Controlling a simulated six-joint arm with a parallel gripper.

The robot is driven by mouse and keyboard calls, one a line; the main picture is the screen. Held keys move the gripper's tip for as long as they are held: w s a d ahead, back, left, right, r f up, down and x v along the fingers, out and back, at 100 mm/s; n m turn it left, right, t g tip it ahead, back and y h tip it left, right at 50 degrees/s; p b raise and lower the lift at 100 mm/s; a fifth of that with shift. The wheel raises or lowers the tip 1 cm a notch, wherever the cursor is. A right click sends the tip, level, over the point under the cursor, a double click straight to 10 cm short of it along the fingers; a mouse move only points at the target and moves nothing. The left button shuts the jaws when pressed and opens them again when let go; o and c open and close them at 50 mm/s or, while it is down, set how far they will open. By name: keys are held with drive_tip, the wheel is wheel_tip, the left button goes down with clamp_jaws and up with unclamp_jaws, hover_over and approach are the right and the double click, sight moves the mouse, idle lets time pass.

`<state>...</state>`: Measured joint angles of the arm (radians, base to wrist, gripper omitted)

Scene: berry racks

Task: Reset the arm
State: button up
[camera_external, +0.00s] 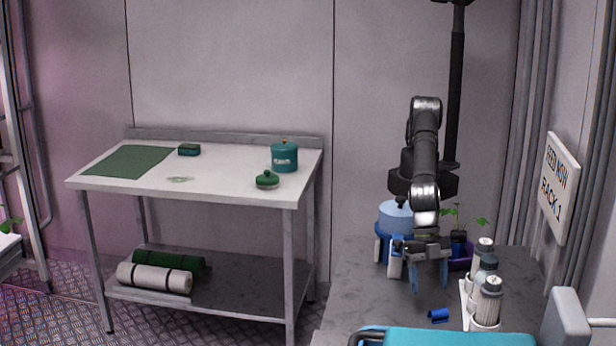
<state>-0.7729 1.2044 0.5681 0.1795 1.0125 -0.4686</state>
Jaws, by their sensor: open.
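My arm comes down from a dark post over the grey bench (352,290) at the right. My gripper (429,286) points downward with its blue-tipped fingers apart and nothing seen between them. It is above the bench or close to its surface; the exact height is hard to tell. A small blue cylinder (438,315) lies on the bench in front of the gripper, apart from it.
Behind the gripper stand a blue container (395,215) and a potted plant (459,240). A white holder with several bottles (487,300) is close on the right. A teal item (460,339) fills the front edge. A white table (225,180) stands left.

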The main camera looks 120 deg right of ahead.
drive_tip(key=w+d+r+m, duration=0.2)
drive_tip(key=w+d, duration=0.3)
drive_tip(key=d, duration=0.5)
drive_tip(key=w+d+r+m+t+h, duration=0.15)
drive_tip(key=w+d, duration=0.35)
drive_tip(key=d, duration=0.5)
drive_tip(key=w+d+r+m, duration=0.15)
drive_tip(key=w+d, duration=0.35)
drive_tip(key=d, duration=0.6)
drive_tip(key=w+d+m, duration=0.2)
drive_tip(key=d, duration=1.2)
drive_tip(key=w+d+m+h, duration=0.1)
drive_tip(key=w+d+m, duration=0.1)
drive_tip(key=d, duration=1.2)
drive_tip(key=shift+w+r+m+t, duration=0.2)
drive_tip(key=shift+r+m+t, duration=0.2)
drive_tip(key=shift+m+t, duration=0.1)
drive_tip(key=shift+h, duration=0.25)
drive_tip(key=s+a+n+y, duration=0.1)
drive_tip(key=s+a+n, duration=0.1)
drive_tip(key=a, duration=1.8)
drive_tip(key=shift+a+f+n+g, duration=0.15)
drive_tip(key=shift+a+n+g, duration=0.2)
drive_tip(key=shift+n, duration=0.55)
drive_tip(key=shift+s, duration=0.1)
